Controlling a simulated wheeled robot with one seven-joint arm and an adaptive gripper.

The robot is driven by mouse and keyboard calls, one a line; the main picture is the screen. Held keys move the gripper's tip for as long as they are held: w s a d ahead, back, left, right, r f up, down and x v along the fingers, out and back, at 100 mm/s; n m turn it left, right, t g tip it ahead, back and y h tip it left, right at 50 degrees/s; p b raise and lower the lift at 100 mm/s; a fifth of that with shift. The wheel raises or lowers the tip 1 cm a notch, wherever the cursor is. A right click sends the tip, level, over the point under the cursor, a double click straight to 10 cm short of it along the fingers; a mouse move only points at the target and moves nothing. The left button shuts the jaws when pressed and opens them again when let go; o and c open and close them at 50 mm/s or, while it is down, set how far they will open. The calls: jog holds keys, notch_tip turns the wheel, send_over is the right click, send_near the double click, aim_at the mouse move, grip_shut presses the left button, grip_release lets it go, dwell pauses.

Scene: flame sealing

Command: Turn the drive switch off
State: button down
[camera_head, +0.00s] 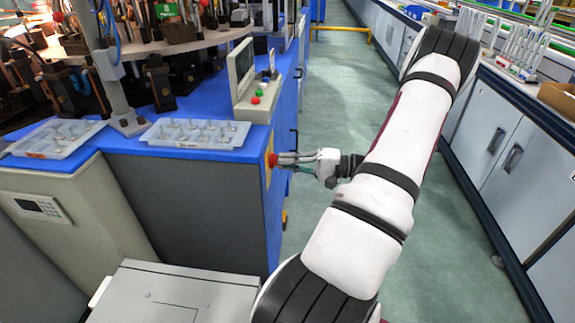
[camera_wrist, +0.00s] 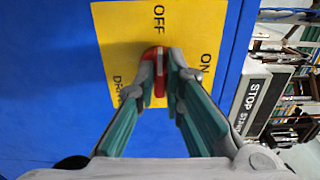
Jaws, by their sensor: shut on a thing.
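The drive switch is a red knob (camera_wrist: 149,54) with a pale stripe, on a yellow plate (camera_wrist: 120,35) lettered OFF, ON and DRIVE. In the wrist view the stripe runs roughly up and down, toward the OFF lettering above it; ON is to the right. My gripper (camera_wrist: 160,72) is shut on the knob, one finger on each side, and the fingers hide part of it. In the head view the red knob (camera_head: 272,159) shows on the side of the blue machine, with my gripper (camera_head: 283,159) reaching it from the right.
The blue machine (camera_head: 205,158) carries clear trays (camera_head: 195,134) and a small control box (camera_head: 259,104) with red and green buttons. A STOP label (camera_wrist: 252,95) shows right of the plate.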

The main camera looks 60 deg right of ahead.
dwell(0.4)
jog(key=c, duration=1.7)
grip_release()
jog(key=v, duration=1.2)
jog(key=shift+a, duration=0.1)
